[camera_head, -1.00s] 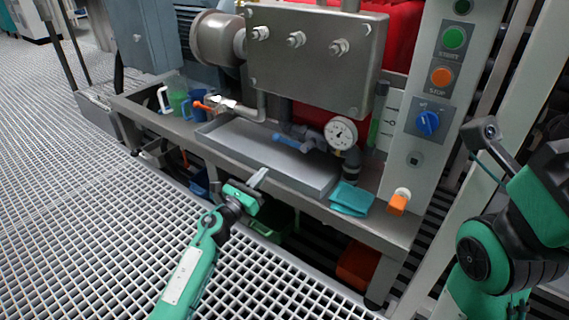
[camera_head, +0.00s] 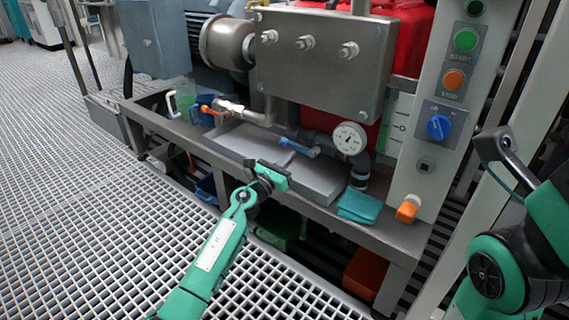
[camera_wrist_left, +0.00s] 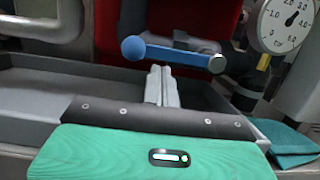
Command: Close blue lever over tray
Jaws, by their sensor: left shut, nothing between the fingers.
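The blue lever (camera_head: 297,147) is on the pipe valve above the grey tray (camera_head: 232,139), left of the gauge. In the left wrist view the blue lever (camera_wrist_left: 180,55) lies nearly level, with its round knob end at the left. My left gripper (camera_head: 288,158) reaches over the tray with its fingers toward the lever. In the left wrist view the fingers (camera_wrist_left: 160,72) are shut and empty, just below the lever; I cannot tell whether they touch it. Of my right arm only links show at the right edge; its gripper is not in view.
A pressure gauge (camera_head: 349,138) stands right of the lever, with a folded teal cloth (camera_head: 360,207) below it. An orange-handled valve (camera_head: 212,110) is left. A steel box (camera_head: 318,65) hangs above. The control panel (camera_head: 443,110) is at the right.

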